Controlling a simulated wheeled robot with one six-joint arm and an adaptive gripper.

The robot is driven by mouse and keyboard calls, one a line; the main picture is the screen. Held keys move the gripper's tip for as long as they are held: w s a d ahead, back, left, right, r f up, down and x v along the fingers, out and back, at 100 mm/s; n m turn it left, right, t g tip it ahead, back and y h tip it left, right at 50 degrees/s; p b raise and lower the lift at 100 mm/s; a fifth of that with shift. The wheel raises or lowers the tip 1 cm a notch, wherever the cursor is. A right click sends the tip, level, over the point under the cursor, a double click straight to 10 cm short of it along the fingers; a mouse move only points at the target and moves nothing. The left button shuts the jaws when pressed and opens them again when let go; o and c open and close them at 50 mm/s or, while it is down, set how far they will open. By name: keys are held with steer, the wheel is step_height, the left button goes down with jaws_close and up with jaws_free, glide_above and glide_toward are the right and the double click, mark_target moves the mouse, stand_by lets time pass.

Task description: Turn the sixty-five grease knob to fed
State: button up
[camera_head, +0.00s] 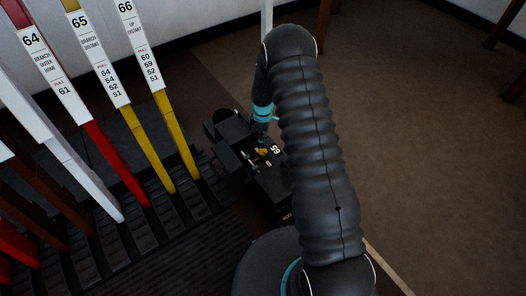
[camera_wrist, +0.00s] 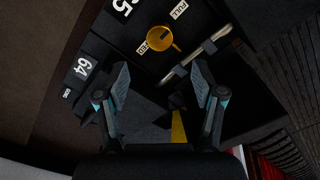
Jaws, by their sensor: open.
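The brass-yellow grease knob (camera_wrist: 160,38) sits on a dark box, beside a white plate reading 65 (camera_wrist: 122,6) that is partly cut off by the top edge of the wrist view. A FULL label (camera_wrist: 178,9) lies above right of the knob, and another small label (camera_wrist: 141,48), only partly legible, lies at its lower left. In the head view the knob (camera_head: 262,151) shows small, next to the 65 plate (camera_head: 275,149). My gripper (camera_wrist: 160,80) is open and empty. Its fingertips appear below the knob in the wrist view, apart from it.
A silver bar (camera_wrist: 205,50) lies right of the knob. A plate reading 64 (camera_wrist: 85,66) is left of my gripper. In the head view, yellow lever 65 (camera_head: 149,150), yellow lever 66 (camera_head: 177,137) and red lever 64 (camera_head: 115,160) stand left of the box. Brown floor (camera_head: 430,130) is open at right.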

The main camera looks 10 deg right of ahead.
mark_target(263, 151)
step_height(263, 151, down, 10)
stand_by(0.4)
steer(key=shift+c, duration=0.2)
steer(key=c, duration=1.1)
